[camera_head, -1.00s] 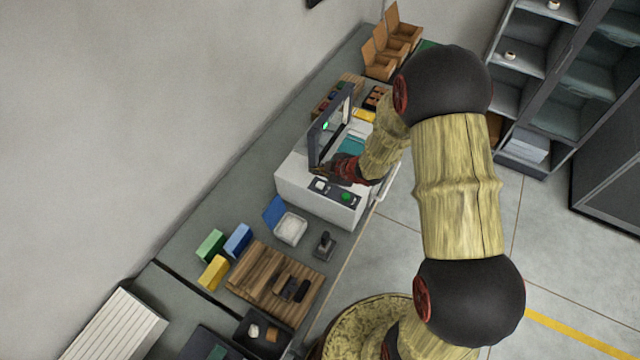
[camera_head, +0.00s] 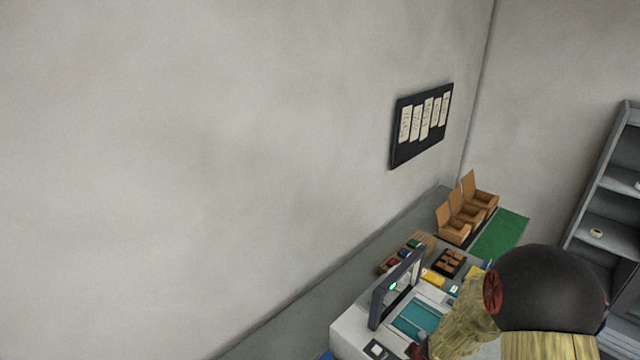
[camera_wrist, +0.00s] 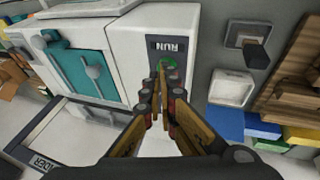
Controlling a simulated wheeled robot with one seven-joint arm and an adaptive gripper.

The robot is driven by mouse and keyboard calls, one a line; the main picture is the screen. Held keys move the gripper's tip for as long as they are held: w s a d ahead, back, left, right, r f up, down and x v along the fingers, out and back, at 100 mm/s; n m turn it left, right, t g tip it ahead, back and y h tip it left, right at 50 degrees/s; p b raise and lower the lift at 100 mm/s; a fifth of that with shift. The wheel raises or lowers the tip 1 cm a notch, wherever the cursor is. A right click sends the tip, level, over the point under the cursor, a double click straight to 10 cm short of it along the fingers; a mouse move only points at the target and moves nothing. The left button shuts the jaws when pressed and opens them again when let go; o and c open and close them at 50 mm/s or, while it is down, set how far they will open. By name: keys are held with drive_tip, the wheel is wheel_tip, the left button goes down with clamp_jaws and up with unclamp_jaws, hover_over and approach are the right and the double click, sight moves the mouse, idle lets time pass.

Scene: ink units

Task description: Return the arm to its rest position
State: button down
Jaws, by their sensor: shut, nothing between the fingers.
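My gripper (camera_wrist: 163,75) is shut and empty in the wrist view. Its fingertips appear over the front panel of the white machine (camera_wrist: 135,45), in line with a green button beside a RUN label (camera_wrist: 168,47); I cannot tell whether they touch it. In the head view my arm enters at the bottom right, and the gripper is mostly cut off by the lower edge. The white machine (camera_head: 350,333) stands beside it with its dark-framed lid (camera_head: 378,300) raised and a teal bed (camera_head: 415,317) showing.
Behind the machine lie small blocks, a dark tray (camera_head: 450,263), a green mat (camera_head: 500,236) and brown open boxes (camera_head: 453,229). A grey shelf (camera_head: 605,200) stands at right. The wrist view shows a stamp-like tool (camera_wrist: 256,50), white dish (camera_wrist: 232,88) and wooden rack (camera_wrist: 295,75) near the machine.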

drive_tip(key=s+d+r+m+g+h+b, duration=0.25)
drive_tip(key=s+r+m+b, duration=0.45)
drive_tip(key=s, duration=0.4)
drive_tip(key=s+a+r+m+t+y+b, duration=0.1)
drive_tip(key=s+a+r+b, duration=0.2)
drive_tip(key=s+a+b, duration=0.2)
drive_tip(key=s+a+r+m+t+y+b, duration=0.1)
drive_tip(key=s+a+r+b, duration=0.3)
drive_tip(key=s+b, duration=0.4)
drive_tip(key=a+t+b, duration=0.1)
drive_tip(key=b, duration=0.1)
drive_tip(key=shift+b, duration=0.35)
drive_tip(key=shift+r+t+y, duration=0.1)
drive_tip(key=shift+t+y, duration=0.15)
